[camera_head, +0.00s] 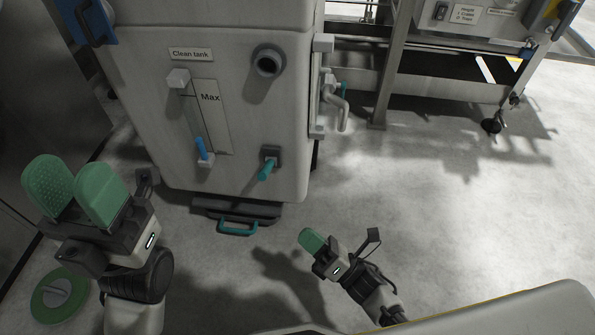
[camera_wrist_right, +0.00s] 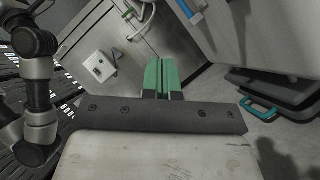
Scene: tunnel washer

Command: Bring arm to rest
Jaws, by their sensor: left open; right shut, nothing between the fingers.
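My left gripper (camera_head: 75,187) is at the left of the head view, its two green finger pads spread apart with nothing between them. My right gripper (camera_head: 312,241) is at the lower middle of the head view, low in front of the grey clean tank. In the right wrist view its green fingers (camera_wrist_right: 162,76) lie side by side, closed and empty. Both grippers are apart from the tank.
The clean tank (camera_head: 220,130) stands ahead with a blue level marker, a teal-handled valve (camera_head: 267,168) and a base tray with a teal handle (camera_head: 237,229). A wheeled metal frame (camera_head: 440,85) stands at the upper right. A round green object (camera_head: 60,293) lies lower left. Floor at right is clear.

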